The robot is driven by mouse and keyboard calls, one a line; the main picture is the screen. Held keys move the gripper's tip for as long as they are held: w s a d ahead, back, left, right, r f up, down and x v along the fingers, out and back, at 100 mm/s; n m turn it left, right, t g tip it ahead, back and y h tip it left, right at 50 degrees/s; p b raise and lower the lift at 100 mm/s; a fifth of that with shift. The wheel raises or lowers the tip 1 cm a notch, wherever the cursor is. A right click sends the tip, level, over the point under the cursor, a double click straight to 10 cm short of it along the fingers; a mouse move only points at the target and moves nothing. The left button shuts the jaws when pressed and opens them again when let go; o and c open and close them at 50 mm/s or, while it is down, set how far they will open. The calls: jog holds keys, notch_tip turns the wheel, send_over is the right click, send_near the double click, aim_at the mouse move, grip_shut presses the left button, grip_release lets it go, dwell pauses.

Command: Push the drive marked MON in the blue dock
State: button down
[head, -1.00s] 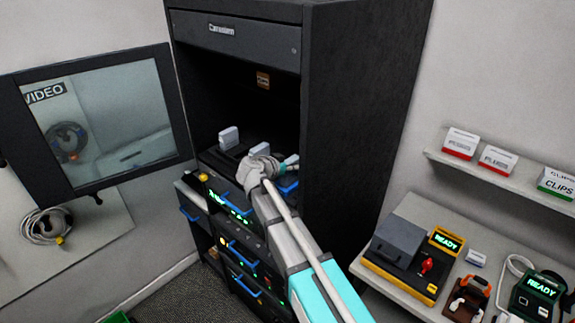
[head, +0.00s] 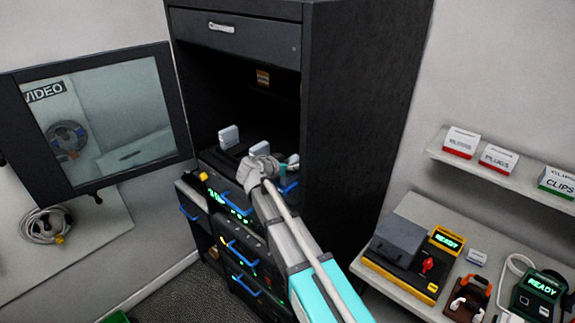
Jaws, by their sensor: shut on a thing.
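My gripper (head: 262,169) is in the rack opening, seen from behind, low over the equipment there. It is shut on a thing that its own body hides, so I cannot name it. A pale upright block (head: 228,137), like a drive, stands left of the gripper. A second pale block (head: 260,149) stands just behind it. A small pale and teal piece (head: 289,161) shows at the gripper's right; I cannot tell what it is. I cannot read MON on any block, and no blue dock can be made out clearly.
The black rack (head: 365,110) has its side wall close to the right of my arm. A framed glass door (head: 182,105) stands open at left. Blue drawer handles (head: 243,254) stick out below. A bench at right holds a yellow-edged station (head: 400,284).

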jog(key=shift+f+b, duration=0.3)
jog(key=shift+f, duration=0.05)
dwell(0.6)
jog(key=shift+c, duration=1.3)
grip_release()
jog(key=shift+o, duration=1.3)
jog(key=shift+r, duration=0.2)
jog(key=shift+r+p, duration=3.35)
jog(key=shift+p, duration=0.15)
